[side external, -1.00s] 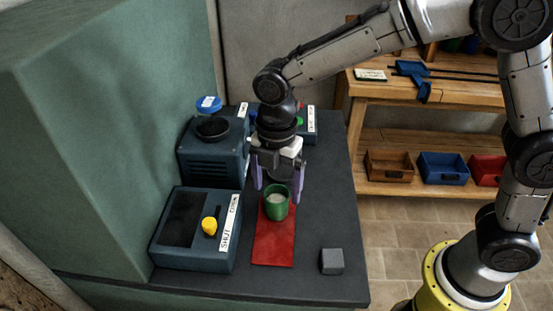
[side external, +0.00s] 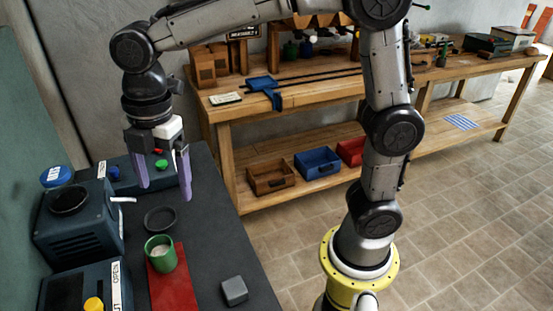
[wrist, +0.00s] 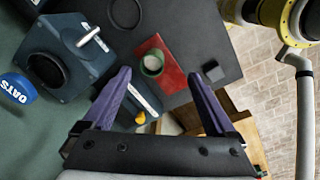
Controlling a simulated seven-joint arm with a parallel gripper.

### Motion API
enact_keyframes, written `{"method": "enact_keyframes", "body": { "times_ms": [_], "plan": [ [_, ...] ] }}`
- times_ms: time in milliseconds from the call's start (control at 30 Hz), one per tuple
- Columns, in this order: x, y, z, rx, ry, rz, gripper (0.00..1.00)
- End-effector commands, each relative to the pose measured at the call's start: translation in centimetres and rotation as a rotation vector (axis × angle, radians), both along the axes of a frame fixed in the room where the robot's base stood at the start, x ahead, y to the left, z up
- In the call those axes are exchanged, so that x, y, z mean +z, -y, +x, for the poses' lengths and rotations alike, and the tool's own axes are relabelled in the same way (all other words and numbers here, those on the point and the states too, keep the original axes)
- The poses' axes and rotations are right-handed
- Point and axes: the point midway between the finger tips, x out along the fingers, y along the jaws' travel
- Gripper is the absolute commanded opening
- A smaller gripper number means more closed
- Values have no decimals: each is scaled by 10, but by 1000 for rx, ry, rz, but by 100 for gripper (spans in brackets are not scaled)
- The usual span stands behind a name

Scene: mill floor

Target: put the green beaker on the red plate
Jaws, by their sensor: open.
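The green beaker (side external: 153,265) stands upright on the red plate (side external: 174,293), near the plate's far end. Something pale shows inside it. In the wrist view the beaker (wrist: 152,66) also sits within the outline of the red plate (wrist: 172,74). My gripper (side external: 165,192) is open and empty, with its purple fingers pointing down. It hangs above and beyond the beaker, apart from it. In the wrist view both fingers of my gripper (wrist: 161,74) are spread with nothing between them at the tips.
A dark round dish (side external: 160,219) lies beyond the plate. A grey cube (side external: 234,291) stands to its right. Blue-grey machines (side external: 80,232) line the left side, one with a yellow knob (side external: 93,304). A wooden bench (side external: 225,115) with bins stands behind.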

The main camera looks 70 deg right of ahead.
Motion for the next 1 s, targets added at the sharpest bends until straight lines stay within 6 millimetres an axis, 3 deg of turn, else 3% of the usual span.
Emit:
{"method": "enact_keyframes", "body": {
  "times_ms": [33, 200, 400, 633, 1000],
  "plan": [
    [10, 20, -13, -126, 33, 23, 92],
    [24, 78, -63, -613, 130, 120, 92],
    [15, 125, -126, -1155, 229, 271, 92],
    [-6, 146, -169, -1539, 290, 410, 92],
    [-12, 149, -176, -1619, 297, 440, 92]
  ]
}}
